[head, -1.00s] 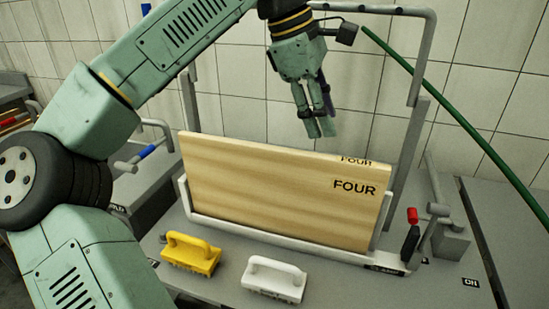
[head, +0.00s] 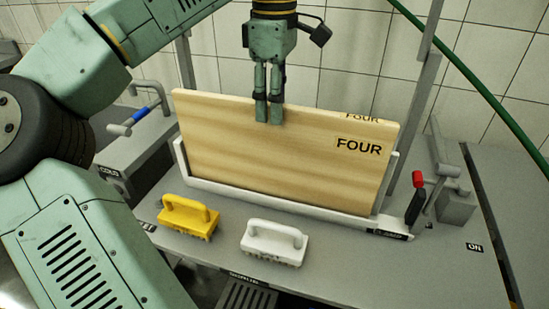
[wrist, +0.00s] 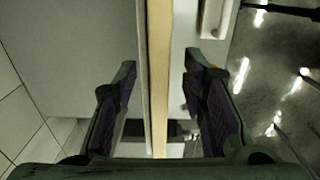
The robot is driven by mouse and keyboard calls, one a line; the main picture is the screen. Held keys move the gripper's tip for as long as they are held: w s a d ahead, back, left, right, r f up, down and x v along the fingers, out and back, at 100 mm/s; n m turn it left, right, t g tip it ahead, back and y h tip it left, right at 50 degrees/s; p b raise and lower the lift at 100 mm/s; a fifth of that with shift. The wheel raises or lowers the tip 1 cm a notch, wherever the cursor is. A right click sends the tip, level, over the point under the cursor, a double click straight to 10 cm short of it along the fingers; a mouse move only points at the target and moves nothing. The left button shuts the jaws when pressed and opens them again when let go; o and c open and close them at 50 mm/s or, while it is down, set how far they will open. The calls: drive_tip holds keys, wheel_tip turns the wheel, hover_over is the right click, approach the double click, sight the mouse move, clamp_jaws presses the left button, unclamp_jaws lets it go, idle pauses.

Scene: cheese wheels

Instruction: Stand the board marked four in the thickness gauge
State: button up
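The pale wooden board marked FOUR (head: 270,160) stands on its long edge in a white holder (head: 280,204) on the counter, leaning slightly back. Its thin top edge also shows in the wrist view (wrist: 160,70). My gripper (head: 268,122) points down at the board's top edge, left of the lettering. In the wrist view my gripper (wrist: 158,85) is open, with the board's edge between the fingers and a gap on each side. I cannot tell how far down the fingers reach. I cannot make out a thickness gauge in these frames.
A yellow-handled brush (head: 188,216) and a white-handled brush (head: 273,242) lie before the holder. A clamp lever with a red tip (head: 417,180) stands at its right end. A green hose (head: 480,90) crosses the right. A tiled wall is behind.

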wheel_tip(320, 180, down, 2)
drive_tip(key=shift+f, duration=0.15)
clamp_jaws()
idle(0.5)
idle(0.6)
